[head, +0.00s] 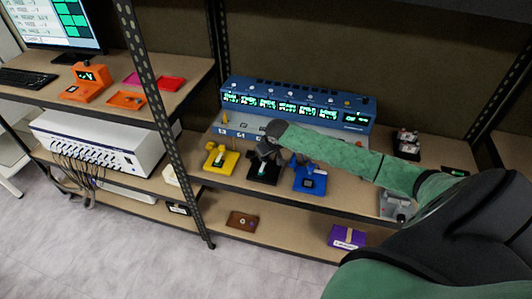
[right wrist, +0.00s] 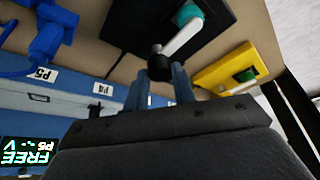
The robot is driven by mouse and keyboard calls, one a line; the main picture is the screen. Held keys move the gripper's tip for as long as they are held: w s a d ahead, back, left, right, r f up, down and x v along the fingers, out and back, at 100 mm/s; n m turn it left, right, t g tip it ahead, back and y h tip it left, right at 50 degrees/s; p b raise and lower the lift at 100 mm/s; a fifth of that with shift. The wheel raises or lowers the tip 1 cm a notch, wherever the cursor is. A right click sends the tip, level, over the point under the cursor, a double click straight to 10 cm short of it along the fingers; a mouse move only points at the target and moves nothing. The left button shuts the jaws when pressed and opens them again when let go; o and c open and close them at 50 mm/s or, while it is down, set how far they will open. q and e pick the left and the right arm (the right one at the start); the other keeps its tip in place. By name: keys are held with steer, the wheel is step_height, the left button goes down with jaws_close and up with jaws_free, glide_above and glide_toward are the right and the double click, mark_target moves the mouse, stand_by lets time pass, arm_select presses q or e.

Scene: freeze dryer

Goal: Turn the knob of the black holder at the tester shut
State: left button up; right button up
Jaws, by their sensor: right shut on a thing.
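The black holder (head: 262,178) stands on the shelf in front of the blue tester (head: 300,98), between a yellow holder and a blue holder. In the right wrist view the black holder (right wrist: 120,22) bears a white piece with a green end, and a round black knob (right wrist: 159,66). My right gripper (right wrist: 160,88) is shut on this knob, with one finger on each side. In the head view my right gripper (head: 270,152) is over the back of the black holder and hides its knob. My left gripper is not in view.
The yellow holder (head: 230,162) is close on the left and the blue holder (head: 300,185) close on the right. A metal post (head: 160,110) stands left of them. An orange device (head: 85,86) and a white instrument (head: 90,145) are on the left shelves.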

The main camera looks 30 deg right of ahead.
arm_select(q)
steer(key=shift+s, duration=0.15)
arm_select(e)
steer(key=o, duration=1)
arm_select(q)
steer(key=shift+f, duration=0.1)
arm_select(e)
steer(key=shift+r, duration=0.1)
steer(key=shift+s+r+b, duration=0.2)
steer(key=shift+r+b, duration=0.1)
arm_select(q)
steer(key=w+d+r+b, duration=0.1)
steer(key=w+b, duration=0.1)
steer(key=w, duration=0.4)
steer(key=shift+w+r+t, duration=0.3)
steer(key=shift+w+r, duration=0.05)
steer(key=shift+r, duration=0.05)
arm_select(e)
steer(key=shift+v, duration=3.45)
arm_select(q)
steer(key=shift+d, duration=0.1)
